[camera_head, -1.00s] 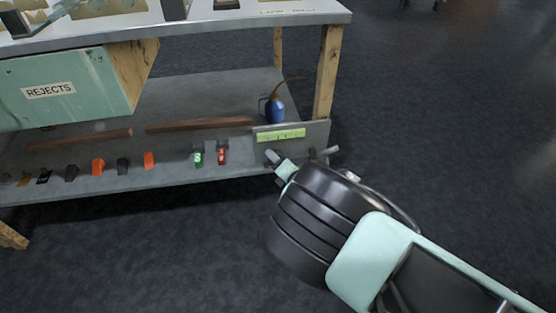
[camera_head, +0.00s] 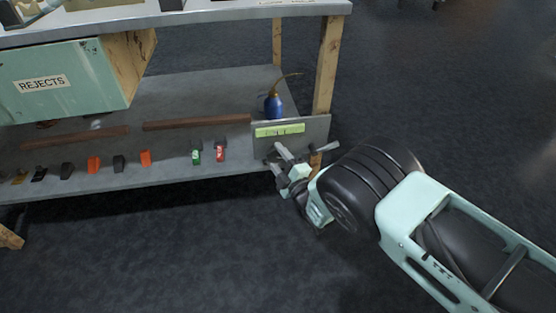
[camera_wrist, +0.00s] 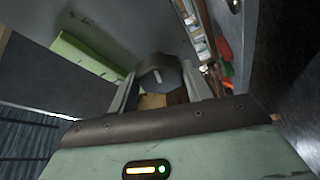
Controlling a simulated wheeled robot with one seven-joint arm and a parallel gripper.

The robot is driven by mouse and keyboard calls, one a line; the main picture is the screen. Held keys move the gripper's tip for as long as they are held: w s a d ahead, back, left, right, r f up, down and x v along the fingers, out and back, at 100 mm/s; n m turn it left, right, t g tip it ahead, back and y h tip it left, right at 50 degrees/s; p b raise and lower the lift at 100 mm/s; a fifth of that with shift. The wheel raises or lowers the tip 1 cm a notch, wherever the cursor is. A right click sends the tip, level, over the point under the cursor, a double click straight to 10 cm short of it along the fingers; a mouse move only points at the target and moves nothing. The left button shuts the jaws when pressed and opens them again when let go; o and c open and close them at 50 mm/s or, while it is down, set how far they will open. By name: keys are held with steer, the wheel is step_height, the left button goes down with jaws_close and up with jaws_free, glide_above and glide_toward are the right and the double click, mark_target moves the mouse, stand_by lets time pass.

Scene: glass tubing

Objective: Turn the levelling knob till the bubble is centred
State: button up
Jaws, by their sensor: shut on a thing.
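The levelling knob (camera_wrist: 156,70) is dark and round with a pale line on its face. In the wrist view it sits between the two fingers of my gripper (camera_wrist: 163,86), which is shut on it. In the head view my gripper (camera_head: 301,156) is at the grey panel at the shelf's right end, and the knob is largely hidden there. The yellow-green level vial (camera_head: 280,130) is on that panel, above my gripper. It shows with dark marks near its middle, but the bubble is too small to tell. The vial also shows in the wrist view (camera_wrist: 86,54), left of the knob.
The lower shelf (camera_head: 190,105) holds several small clips, including a green one (camera_head: 196,152) and a red one (camera_head: 219,151). A blue oil can (camera_head: 273,105) stands behind the panel. The teal REJECTS box (camera_head: 60,85) hangs at the left. The floor at the right is clear.

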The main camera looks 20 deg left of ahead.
steer(key=m, duration=0.1)
steer(key=m+t+b, duration=0.1)
steer(key=m+t, duration=0.1)
steer(key=m, duration=0.1)
steer(key=shift+f, duration=0.25)
steer(key=shift+m+t+b, duration=0.8)
steer(key=shift+m+t, duration=0.2)
steer(key=shift+m, duration=1.7)
steer(key=shift+s+a+m+h, duration=0.1)
steer(key=shift+m+h, duration=0.2)
steer(key=o, duration=1)
steer(key=shift+c, duration=0.2)
steer(key=p+v, duration=0.7)
steer(key=v, duration=1)
steer(key=shift+f, duration=0.3)
